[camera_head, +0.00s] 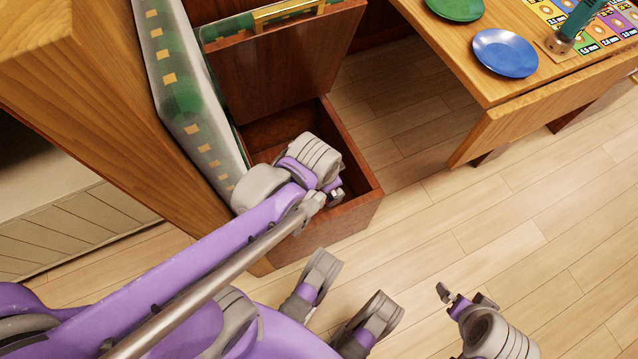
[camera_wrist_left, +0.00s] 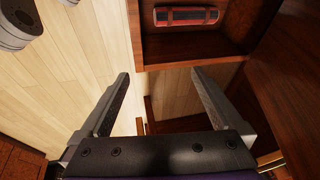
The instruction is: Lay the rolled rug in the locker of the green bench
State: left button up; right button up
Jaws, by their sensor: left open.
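The rolled rug (camera_wrist_left: 187,16), red with dark straps, lies inside the locker (camera_wrist_left: 205,43) in the left wrist view, close to one wall. In the head view my left arm hides it. The locker (camera_head: 371,199) of the green bench is an open wooden box, and its lid (camera_head: 285,70) is raised. My left gripper (camera_head: 336,192) is over the locker's near part, pointing down. In the left wrist view its fingers (camera_wrist_left: 160,85) are spread, with nothing between them and the rug beyond them. My right gripper (camera_head: 464,297) is above the floor, apart from the bench, its fingers apart and empty.
The green patterned backrest (camera_head: 178,85) stands left of the locker. A wooden table (camera_head: 470,70) at the upper right holds a blue plate (camera_head: 504,53), a green plate (camera_head: 455,8) and a teal object (camera_head: 576,22). Bare floor (camera_head: 540,220) lies between table and bench.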

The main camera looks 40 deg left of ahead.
pick_arm(q)
jog(key=s+d+r+n, duration=0.1)
jog(key=s+d+n, duration=0.1)
jog(key=s+n, duration=0.2)
jog(key=shift+s+h, duration=0.4)
jog(key=shift+s, duration=0.8)
jog(key=shift+r, duration=0.1)
